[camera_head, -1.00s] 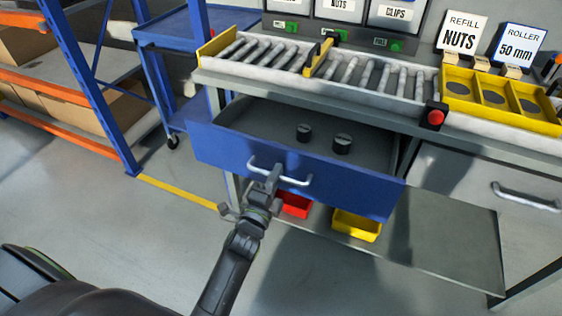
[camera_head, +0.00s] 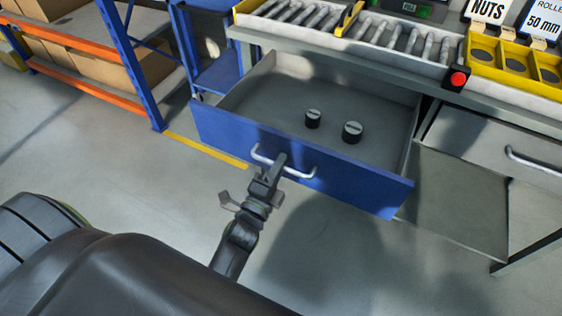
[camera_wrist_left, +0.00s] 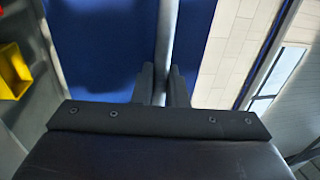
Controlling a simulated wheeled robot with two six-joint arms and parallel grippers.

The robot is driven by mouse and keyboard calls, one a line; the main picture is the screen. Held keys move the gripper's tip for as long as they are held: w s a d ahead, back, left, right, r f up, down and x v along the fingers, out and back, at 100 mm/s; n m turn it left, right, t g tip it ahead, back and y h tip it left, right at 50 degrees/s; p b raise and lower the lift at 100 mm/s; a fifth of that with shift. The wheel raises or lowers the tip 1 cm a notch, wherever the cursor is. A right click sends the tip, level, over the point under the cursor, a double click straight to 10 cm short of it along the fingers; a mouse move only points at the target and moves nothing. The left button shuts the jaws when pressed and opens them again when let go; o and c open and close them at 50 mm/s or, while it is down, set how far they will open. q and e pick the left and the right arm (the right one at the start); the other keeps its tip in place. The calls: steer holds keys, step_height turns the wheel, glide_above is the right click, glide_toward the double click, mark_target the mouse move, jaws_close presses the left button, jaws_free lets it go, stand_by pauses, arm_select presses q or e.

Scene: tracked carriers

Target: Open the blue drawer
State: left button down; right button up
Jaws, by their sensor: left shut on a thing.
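The blue drawer (camera_head: 230,136) stands pulled well out from under the workbench, with its grey inside showing. Two small black cylinders with light tops, a left one (camera_head: 313,119) and a right one (camera_head: 352,132), stand upright in it. My left gripper (camera_head: 275,168) is shut on the metal bar handle (camera_head: 300,174) on the drawer front. In the left wrist view, the handle (camera_wrist_left: 167,40) runs between the two dark fingers (camera_wrist_left: 162,85), against the blue front (camera_wrist_left: 105,45). My right gripper is not in view.
A roller conveyor (camera_head: 390,45) and a yellow tray (camera_head: 515,70) are on the bench above. A grey drawer (camera_head: 470,140) is shut at the right. A blue-posted shelf rack (camera_head: 135,70) stands left. Grey floor is clear before the drawer.

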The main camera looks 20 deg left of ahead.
arm_select(q)
steer(key=shift+s+f, duration=0.1)
steer(key=shift+s, duration=0.25)
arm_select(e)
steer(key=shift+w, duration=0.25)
arm_select(q)
steer(key=c, duration=1.6)
jaws_free()
steer(key=shift+o, duration=0.2)
steer(key=shift+w, duration=0.1)
